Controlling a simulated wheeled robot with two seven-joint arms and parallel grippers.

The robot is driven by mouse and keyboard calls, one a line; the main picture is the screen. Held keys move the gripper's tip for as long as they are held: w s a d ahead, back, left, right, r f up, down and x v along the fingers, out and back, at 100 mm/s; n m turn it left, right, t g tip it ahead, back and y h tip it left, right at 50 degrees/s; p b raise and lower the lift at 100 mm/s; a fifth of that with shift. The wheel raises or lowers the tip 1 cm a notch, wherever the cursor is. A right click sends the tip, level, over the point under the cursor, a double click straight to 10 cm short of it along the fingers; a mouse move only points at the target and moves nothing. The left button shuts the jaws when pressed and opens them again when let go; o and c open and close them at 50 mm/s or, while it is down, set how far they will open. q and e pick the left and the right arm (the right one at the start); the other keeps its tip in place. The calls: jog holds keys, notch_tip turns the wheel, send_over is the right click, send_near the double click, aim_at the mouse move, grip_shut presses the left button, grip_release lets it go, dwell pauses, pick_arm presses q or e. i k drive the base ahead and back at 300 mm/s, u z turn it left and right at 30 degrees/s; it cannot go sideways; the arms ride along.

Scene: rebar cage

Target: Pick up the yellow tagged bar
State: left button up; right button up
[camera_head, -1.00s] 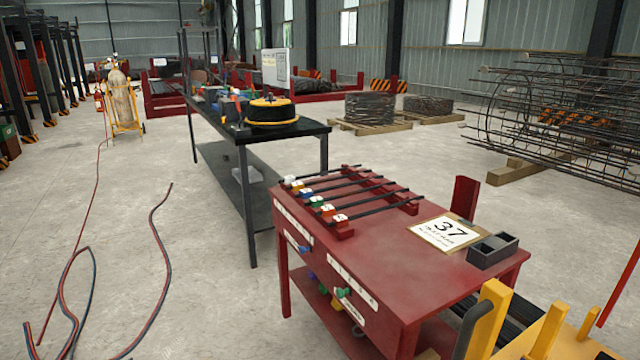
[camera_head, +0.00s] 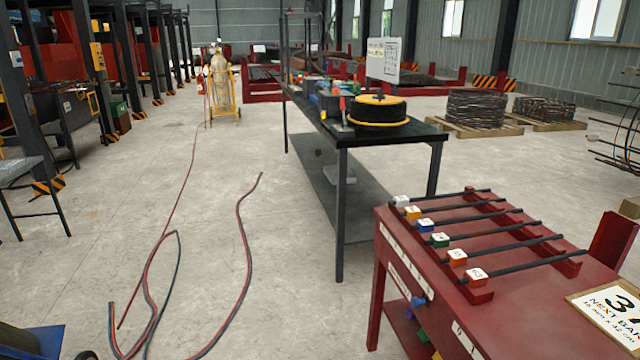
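The yellow tagged bar (camera_head: 450,208) lies on the red rack on the red table (camera_head: 515,318), at the lower right. It is the second bar from the back, a dark rod with a yellow tag (camera_head: 412,213) at its left end. The bar behind it has a white tag (camera_head: 401,201). In front of it lie bars with blue (camera_head: 425,225), green (camera_head: 440,240), orange (camera_head: 457,257) and red (camera_head: 476,276) tags. Neither of my grippers shows in the head view.
A sign reading 37 (camera_head: 612,318) lies on the red table, cut by the right edge. A dark workbench (camera_head: 345,215) with a cable reel (camera_head: 377,110) stands behind the table. Hoses (camera_head: 245,240) lie on the otherwise open floor at the left. A gas cylinder cart (camera_head: 222,88) stands farther back.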

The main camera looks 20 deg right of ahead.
aim_at(411, 213)
jog(key=u, duration=0.25)
jog(key=i, duration=2)
jog(key=z, duration=0.4)
